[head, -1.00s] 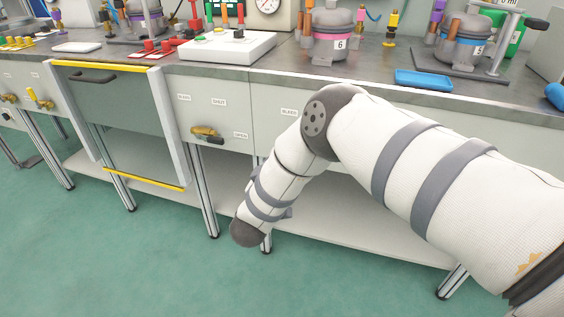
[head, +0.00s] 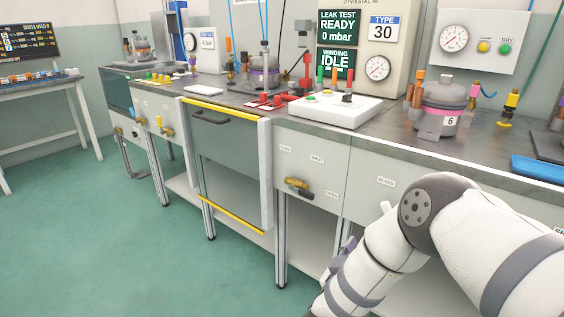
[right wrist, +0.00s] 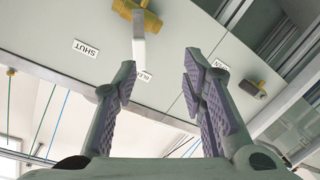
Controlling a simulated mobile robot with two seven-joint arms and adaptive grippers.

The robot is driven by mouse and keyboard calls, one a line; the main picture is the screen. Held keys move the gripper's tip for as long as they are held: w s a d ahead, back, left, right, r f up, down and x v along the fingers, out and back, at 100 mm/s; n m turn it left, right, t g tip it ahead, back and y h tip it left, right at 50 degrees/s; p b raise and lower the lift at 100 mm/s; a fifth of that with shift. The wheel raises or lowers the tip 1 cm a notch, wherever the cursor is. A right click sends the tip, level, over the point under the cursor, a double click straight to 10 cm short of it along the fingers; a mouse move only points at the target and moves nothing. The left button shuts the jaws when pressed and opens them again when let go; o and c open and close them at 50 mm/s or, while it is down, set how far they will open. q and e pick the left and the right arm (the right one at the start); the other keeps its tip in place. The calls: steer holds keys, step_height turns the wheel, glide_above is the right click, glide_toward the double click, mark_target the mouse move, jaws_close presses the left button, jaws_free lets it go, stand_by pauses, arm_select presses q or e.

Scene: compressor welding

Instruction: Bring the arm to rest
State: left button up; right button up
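My right arm reaches in from the lower right of the head view, in a white padded sleeve with grey straps, bent at a dark round elbow joint. Its forearm points down in front of the bench. Only a bit of purplish grey, seemingly my right gripper (head: 343,254), shows beside the forearm. In the right wrist view my right gripper (right wrist: 160,66) has its two purple-padded fingers spread apart with nothing between them. Beyond them are the bench's front panel and a brass valve (right wrist: 137,14) with a pale handle. My left gripper is not in view.
The bench carries a compressor (head: 438,108) marked 6, a white box (head: 335,110) with coloured knobs, and a blue tray (head: 538,168). Brass valve (head: 298,187) and a yellow-edged door (head: 224,150) project at the front. Green floor (head: 150,240) is clear at left.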

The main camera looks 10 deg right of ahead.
steer(key=s+a+f+n+g+y+p, duration=0.25)
steer(key=s+f+y, duration=0.25)
steer(key=s, duration=0.4)
steer(key=s+a+f+n+g+y+p, duration=0.1)
steer(key=s+a+f+g+y+p, duration=0.2)
steer(key=s+f, duration=0.5)
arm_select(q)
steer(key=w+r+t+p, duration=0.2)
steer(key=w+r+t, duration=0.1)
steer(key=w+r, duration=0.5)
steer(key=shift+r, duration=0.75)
arm_select(e)
steer(key=s+r+g+y, duration=0.2)
steer(key=s+r+g, duration=0.1)
steer(key=s, duration=1.3)
steer(key=s+r+m+g+y, duration=0.1)
steer(key=s+r+g, duration=0.3)
steer(key=s, duration=1.2)
steer(key=shift+g+y, duration=0.4)
steer(key=shift+g, duration=0.75)
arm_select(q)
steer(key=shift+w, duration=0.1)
arm_select(e)
steer(key=shift+m, duration=0.25)
